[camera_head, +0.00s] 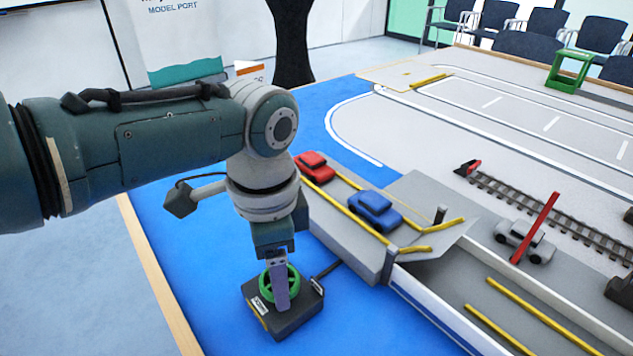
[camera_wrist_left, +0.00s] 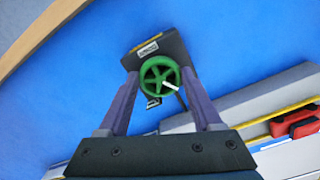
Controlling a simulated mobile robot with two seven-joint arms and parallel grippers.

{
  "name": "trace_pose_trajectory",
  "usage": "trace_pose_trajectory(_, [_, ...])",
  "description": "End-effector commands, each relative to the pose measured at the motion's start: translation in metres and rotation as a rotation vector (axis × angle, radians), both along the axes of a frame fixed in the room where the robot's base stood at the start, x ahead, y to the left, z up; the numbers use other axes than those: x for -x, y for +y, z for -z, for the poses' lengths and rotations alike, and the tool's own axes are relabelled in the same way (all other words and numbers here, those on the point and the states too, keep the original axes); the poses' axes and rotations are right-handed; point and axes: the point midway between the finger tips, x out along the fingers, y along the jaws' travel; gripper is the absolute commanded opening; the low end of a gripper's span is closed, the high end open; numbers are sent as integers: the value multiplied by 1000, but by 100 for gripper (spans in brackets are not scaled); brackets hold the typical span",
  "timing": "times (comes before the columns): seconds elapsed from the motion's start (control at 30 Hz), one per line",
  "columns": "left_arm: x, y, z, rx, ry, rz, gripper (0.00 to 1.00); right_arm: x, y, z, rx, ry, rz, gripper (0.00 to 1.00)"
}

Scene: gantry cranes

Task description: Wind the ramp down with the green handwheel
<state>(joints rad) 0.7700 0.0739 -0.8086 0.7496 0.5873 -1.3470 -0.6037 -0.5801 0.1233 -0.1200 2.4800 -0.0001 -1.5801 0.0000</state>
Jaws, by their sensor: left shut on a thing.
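The green handwheel (camera_head: 292,283) sits on a dark box (camera_head: 297,312) on the blue surface. My left gripper (camera_head: 280,296) reaches down over it. In the left wrist view, the purple-grey fingers of my left gripper (camera_wrist_left: 160,77) are on opposite sides of the handwheel (camera_wrist_left: 150,68), shut on its rim. The grey ramp (camera_head: 432,243) lies at the end of the car lane, beside a walled deck with yellow strips (camera_head: 530,310). Its exact tilt is hard to tell. My right gripper is in neither view.
A blue car (camera_head: 375,211) and a red car (camera_head: 314,166) stand on the raised grey lane (camera_head: 345,240) between yellow rails. A silver car (camera_head: 525,241) stands behind a red bar (camera_head: 535,228). Railway track (camera_head: 550,212) runs at the right. Blue surface around the box is clear.

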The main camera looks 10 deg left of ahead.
Motion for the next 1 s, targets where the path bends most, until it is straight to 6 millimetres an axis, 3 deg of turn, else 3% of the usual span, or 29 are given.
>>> trace_pose_trajectory(1.0, [1, -3, -1, 2, 2, -962, 10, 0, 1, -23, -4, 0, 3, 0])
